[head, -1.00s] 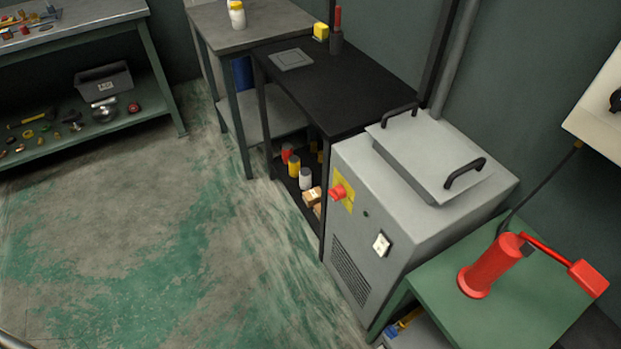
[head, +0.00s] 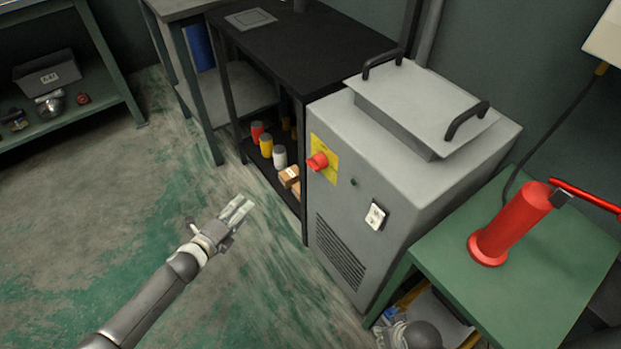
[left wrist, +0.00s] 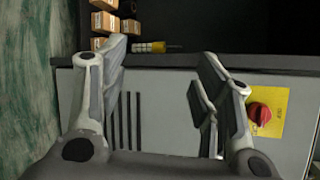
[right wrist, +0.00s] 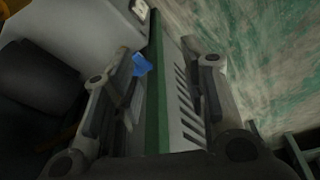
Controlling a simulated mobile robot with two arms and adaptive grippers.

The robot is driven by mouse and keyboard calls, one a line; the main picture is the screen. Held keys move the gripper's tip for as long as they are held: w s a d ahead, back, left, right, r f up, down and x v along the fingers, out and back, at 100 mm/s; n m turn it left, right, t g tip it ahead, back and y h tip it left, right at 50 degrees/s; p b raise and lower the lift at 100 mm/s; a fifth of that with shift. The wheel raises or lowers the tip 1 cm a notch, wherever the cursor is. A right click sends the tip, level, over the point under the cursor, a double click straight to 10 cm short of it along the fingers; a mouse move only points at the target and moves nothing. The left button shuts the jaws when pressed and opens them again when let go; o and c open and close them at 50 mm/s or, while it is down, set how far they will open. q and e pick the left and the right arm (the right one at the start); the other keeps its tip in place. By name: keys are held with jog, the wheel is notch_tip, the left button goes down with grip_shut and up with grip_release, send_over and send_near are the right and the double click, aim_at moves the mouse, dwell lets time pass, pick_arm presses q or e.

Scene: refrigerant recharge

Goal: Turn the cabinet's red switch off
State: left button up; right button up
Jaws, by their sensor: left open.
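The grey cabinet (head: 350,225) stands right of centre in the head view. Its red switch (head: 317,161) is a knob on a yellow plate on the front face. In the left wrist view the red switch (left wrist: 260,113) is at the right, just beyond the right-hand finger. My left gripper (head: 240,208) is open and empty, in front of the cabinet and apart from the switch. Its fingers (left wrist: 163,58) show spread before the vented panel in the left wrist view. My right gripper (right wrist: 160,58) shows open in the right wrist view, with no object clearly held.
A white rocker switch (head: 376,215) sits lower right on the cabinet face. A green table (head: 455,275) with a red cylinder (head: 505,232) stands at the right. A black table (head: 290,45) stands behind, with small containers below. Floor left of my left gripper is clear.

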pick_arm(q)
jog(key=w+d+r+m+h+b, duration=0.2)
jog(key=d+r+m+h+b, duration=0.3)
jog(key=d+r+m, duration=0.45)
jog(key=m+g+h+b, duration=0.3)
jog(key=m+h, duration=0.1)
jog(key=m, duration=0.6)
send_near(311, 165)
jog(key=shift+f+x, duration=0.15)
jog(key=shift+x, duration=1.55)
jog(key=shift+f+x, duration=0.15)
jog(key=shift+x, duration=1.55)
jog(key=shift+f+x, duration=0.15)
jog(key=shift+x, duration=1.5)
pick_arm(e)
notch_tip(311, 165, up, 12)
jog(key=w+t, duration=0.2)
jog(key=shift+a, duration=0.1)
